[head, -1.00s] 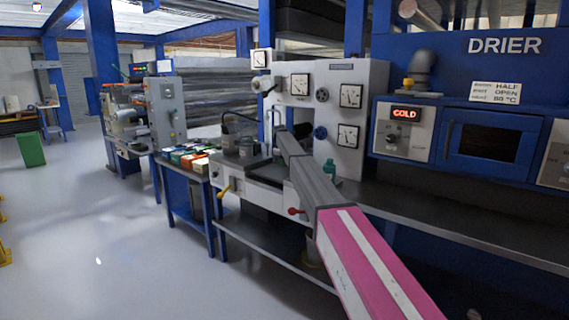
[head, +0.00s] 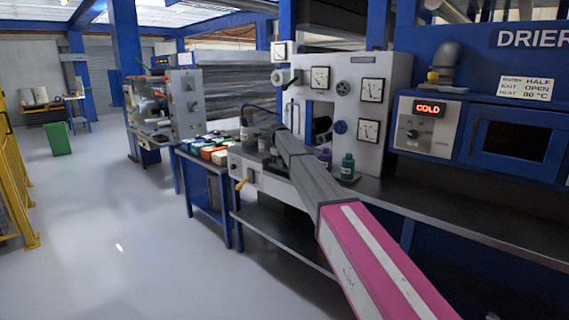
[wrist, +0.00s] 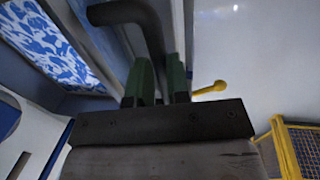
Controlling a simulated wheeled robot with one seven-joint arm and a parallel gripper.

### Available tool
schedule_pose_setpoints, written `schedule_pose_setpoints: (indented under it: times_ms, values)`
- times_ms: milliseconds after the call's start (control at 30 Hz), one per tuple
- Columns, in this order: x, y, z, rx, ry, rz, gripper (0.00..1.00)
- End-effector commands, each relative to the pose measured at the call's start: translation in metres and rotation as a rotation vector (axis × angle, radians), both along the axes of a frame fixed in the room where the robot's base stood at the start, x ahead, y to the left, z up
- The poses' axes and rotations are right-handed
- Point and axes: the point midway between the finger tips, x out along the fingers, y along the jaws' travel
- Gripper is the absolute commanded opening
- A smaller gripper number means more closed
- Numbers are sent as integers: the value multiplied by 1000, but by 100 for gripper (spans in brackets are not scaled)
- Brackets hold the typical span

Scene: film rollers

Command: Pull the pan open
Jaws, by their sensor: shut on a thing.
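In the wrist view, the green fingers of my gripper (wrist: 159,84) are shut on a dark bent bar (wrist: 156,32), which looks like a handle. The bar runs down between the fingertips. In the head view, my grey and pink arm reaches to the white machine with gauges (head: 390,68), and my gripper cannot be made out there. The machine's low white front part (head: 236,163) is left of my arm. I cannot clearly tell the pan from it, nor how far it is open.
A yellow lever (head: 243,182) sticks out of the machine's front. A teal bottle (head: 347,167) stands on the bench right of my arm. The blue drier (head: 470,120) is farther right. A yellow fence (head: 14,175) stands far left. The grey floor (head: 130,260) between is clear.

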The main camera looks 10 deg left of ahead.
Motion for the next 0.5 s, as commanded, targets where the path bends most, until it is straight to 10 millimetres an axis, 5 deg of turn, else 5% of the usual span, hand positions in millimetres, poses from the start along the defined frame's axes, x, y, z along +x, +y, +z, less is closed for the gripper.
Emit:
schedule_pose_setpoints:
  times_ms: [167,200,267,500]
  values:
    - [0,0,1,0,0,0,0]
    - [0,0,1,0,0,0,23]
    - [0,0,1,0,0,0,42]
    - [0,0,0,0,0,0,42]
